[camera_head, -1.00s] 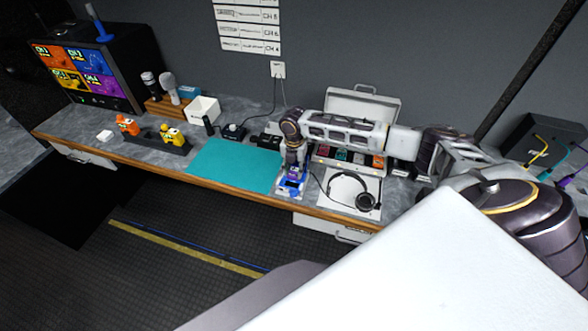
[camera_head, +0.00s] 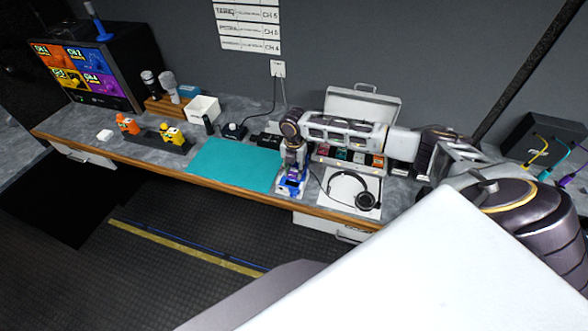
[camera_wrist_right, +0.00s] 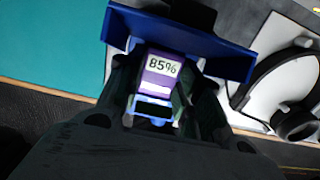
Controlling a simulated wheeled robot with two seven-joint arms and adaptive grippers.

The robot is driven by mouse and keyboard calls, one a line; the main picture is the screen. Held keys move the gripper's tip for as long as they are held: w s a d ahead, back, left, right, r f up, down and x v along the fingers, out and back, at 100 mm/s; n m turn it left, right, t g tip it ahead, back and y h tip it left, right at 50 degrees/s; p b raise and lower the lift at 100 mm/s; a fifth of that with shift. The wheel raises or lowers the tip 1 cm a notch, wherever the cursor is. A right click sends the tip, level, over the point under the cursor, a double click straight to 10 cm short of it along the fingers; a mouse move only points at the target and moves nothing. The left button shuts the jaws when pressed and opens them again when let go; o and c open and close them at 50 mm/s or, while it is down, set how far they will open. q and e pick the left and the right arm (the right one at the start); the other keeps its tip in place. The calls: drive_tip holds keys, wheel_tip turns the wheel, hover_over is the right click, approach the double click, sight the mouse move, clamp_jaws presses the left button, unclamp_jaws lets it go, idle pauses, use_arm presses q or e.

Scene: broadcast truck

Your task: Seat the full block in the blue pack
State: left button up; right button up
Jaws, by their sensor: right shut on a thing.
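My right gripper (camera_head: 292,170) points down over the blue pack (camera_head: 288,190) at the front of the counter, right of the teal mat. In the right wrist view, its fingers (camera_wrist_right: 163,98) are shut on a purple block (camera_wrist_right: 161,72) with a white label reading 85%. The blue pack's wide blue body (camera_wrist_right: 228,58) lies just beyond and around the block. The block overlaps the pack in this view; I cannot tell how deep it sits or whether it touches the bottom. My left gripper is out of view.
The teal mat (camera_head: 234,165) is bare. Headphones (camera_head: 362,195) lie on a white sheet close to the right. An open case (camera_head: 362,104) stands behind my forearm. Orange (camera_head: 127,123) and yellow (camera_head: 172,134) packs stand at the left, with a white bin (camera_head: 203,109) behind.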

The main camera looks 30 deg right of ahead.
sight(294, 172)
drive_tip(key=shift+f, duration=0.35)
drive_tip(key=o, duration=0.9)
drive_tip(key=shift+o, duration=0.2)
drive_tip(key=shift+r, duration=0.15)
drive_tip(key=shift+w+r, duration=0.1)
drive_tip(key=shift+r, duration=0.4)
wheel_tip(294, 172, up, 11)
drive_tip(key=shift+f, duration=0.15)
drive_tip(key=shift+a+f, duration=0.1)
idle(0.3)
